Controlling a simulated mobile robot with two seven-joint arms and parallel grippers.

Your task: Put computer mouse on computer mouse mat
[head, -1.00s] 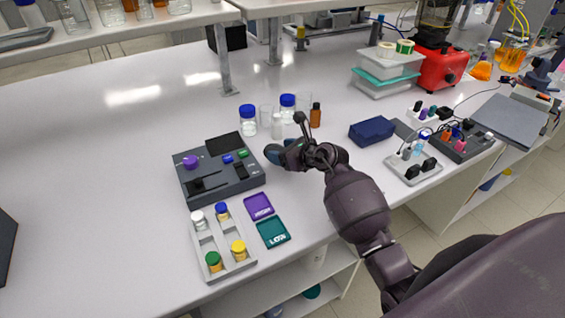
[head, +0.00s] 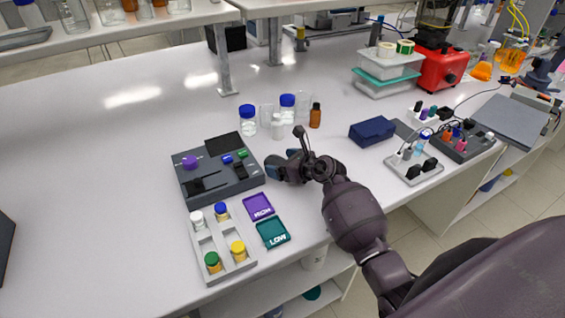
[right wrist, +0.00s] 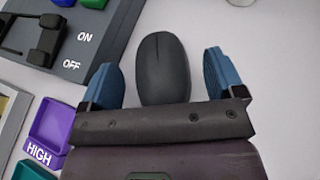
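The dark grey computer mouse (right wrist: 163,70) lies on the white bench in the right wrist view. It sits between the two blue fingertips of my right gripper (right wrist: 165,78), with a gap on each side. The gripper is open. In the head view my right gripper (head: 282,165) is just right of the grey control box, and it largely hides the mouse. A flat dark grey piece (head: 404,129), which looks like the mouse mat, lies right of the blue case and is partly hidden. My left gripper is not in view.
The control box (head: 218,172) with knob and switches stands left of my gripper. Purple (head: 258,206) and teal (head: 272,233) trays and a vial rack (head: 205,240) are in front. Bottles (head: 248,122) stand behind.

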